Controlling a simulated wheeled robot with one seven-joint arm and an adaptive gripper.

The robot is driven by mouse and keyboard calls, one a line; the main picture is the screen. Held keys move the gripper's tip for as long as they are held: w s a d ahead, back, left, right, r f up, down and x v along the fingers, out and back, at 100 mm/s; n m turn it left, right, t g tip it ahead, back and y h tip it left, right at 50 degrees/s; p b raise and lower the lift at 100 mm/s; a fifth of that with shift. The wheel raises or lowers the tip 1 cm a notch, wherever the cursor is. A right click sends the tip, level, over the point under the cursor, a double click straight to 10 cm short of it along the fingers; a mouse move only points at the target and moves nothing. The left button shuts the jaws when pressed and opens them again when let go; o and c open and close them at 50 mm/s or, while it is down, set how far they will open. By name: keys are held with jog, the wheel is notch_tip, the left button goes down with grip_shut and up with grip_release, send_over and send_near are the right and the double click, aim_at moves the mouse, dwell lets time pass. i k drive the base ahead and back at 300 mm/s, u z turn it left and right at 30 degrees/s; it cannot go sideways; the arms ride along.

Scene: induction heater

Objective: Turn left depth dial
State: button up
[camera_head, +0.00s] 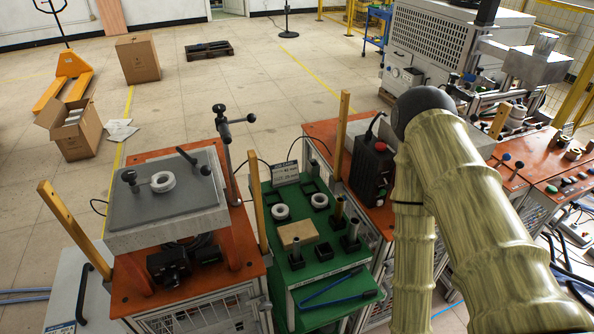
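I cannot make out a part clearly marked as the left depth dial. On the left orange-topped bench, a grey block with a dark plate (165,203) carries a white ring (163,182). A black knob (129,177) stands at the plate's left, and a black handle (188,157) is at its back right. A post with black-knobbed arms (226,131) rises behind the block. A black device (170,266) sits under the block's front. My pale woven-patterned arm bends at the right and runs down out of the picture; my gripper is outside the view.
A green table (330,252) with white rings, black blocks and blue rods stands mid-picture. A dark box with a red button (382,175) is beside my arm. Upright wooden posts (76,231) flank the benches. A button panel (566,182) is at right. The floor behind is largely open.

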aim_at(171, 277)
jog(key=z, duration=0.5)
jog(key=k, duration=1.05)
jog(key=u, duration=0.35)
jog(key=i, duration=0.5)
jog(key=u, duration=0.25)
